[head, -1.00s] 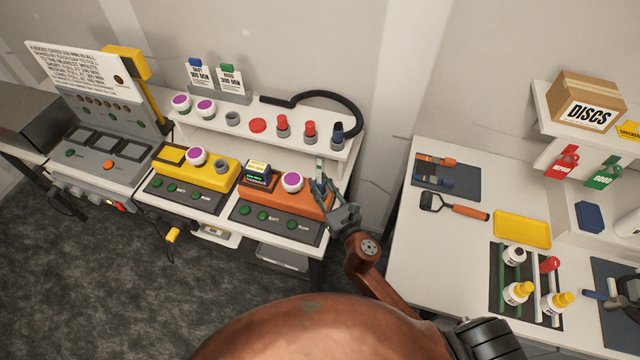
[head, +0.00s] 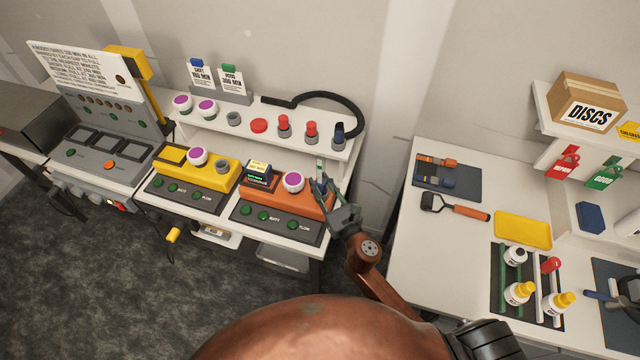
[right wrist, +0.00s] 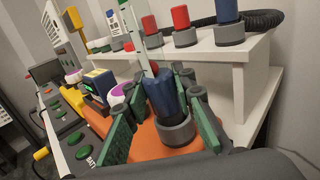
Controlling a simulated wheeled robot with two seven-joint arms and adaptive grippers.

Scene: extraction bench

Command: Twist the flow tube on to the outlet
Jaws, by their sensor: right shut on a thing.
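The flow tube is a clear, pale upright tube (right wrist: 145,38) with a blue lower body (right wrist: 160,92). Its top also shows in the head view (head: 320,168). The blue body stands at a grey ring-shaped outlet (right wrist: 175,132) on the orange unit (head: 318,203). Whether it is fully seated cannot be told. My right gripper (head: 321,184) is shut on the flow tube, its green fingers (right wrist: 165,110) on either side of the blue body. In the head view the gripper hides the outlet. My left gripper is not in view.
A white shelf (head: 270,148) behind carries red and blue-topped pieces and a black hose (head: 345,105). A purple-topped white cap (head: 293,181) sits on the orange unit, left of my gripper. The yellow unit (head: 225,175) is further left. A gap separates the right-hand table (head: 405,262).

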